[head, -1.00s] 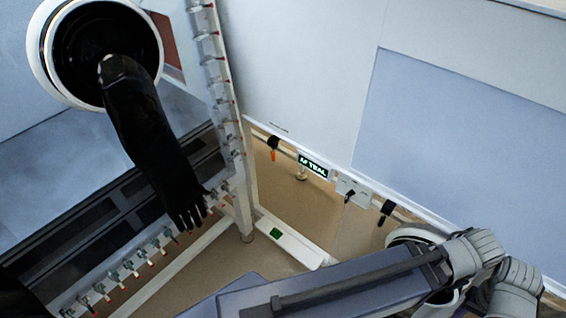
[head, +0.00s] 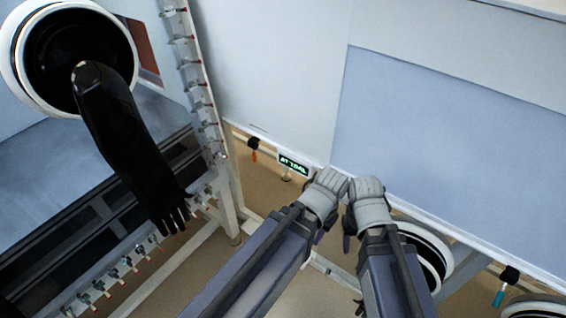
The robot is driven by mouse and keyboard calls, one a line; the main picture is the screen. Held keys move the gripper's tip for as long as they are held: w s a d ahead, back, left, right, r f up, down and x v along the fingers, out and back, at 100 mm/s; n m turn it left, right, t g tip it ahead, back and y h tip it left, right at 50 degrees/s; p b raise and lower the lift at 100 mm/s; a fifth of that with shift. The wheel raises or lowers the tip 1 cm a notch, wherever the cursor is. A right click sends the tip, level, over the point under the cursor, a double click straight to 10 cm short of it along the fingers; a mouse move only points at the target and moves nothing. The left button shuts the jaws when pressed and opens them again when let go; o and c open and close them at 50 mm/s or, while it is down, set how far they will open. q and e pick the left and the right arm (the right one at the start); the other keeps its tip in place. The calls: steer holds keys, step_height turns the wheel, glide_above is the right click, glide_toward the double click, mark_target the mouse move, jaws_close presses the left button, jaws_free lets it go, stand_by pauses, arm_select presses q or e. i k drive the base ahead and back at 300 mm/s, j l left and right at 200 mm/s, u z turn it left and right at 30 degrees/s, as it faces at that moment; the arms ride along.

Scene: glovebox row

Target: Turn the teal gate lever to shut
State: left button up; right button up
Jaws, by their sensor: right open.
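The teal lever (head: 500,294) is at the lower right, below the wall's bottom edge. Its teal handle hangs down and slightly left from a black hub. A small lit sign (head: 293,165), seemingly reading "AT TEAL", is left of centre, well away from the lever. My folded arm covers the middle, left of the teal lever and apart from it. My right gripper (head: 360,308) shows poorly, seemingly only as a dark part at the bottom edge; it is open, with nothing seen in it. My left gripper is not in view.
An orange-handled lever (head: 254,151) hangs left of the sign. A black glove (head: 130,150) hangs from a round port at upper left, above a row of small valves (head: 130,262). Another round port (head: 428,262) lies between my arm and the teal lever.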

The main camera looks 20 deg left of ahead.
mark_target(500, 295)
steer(key=z, duration=1.65)
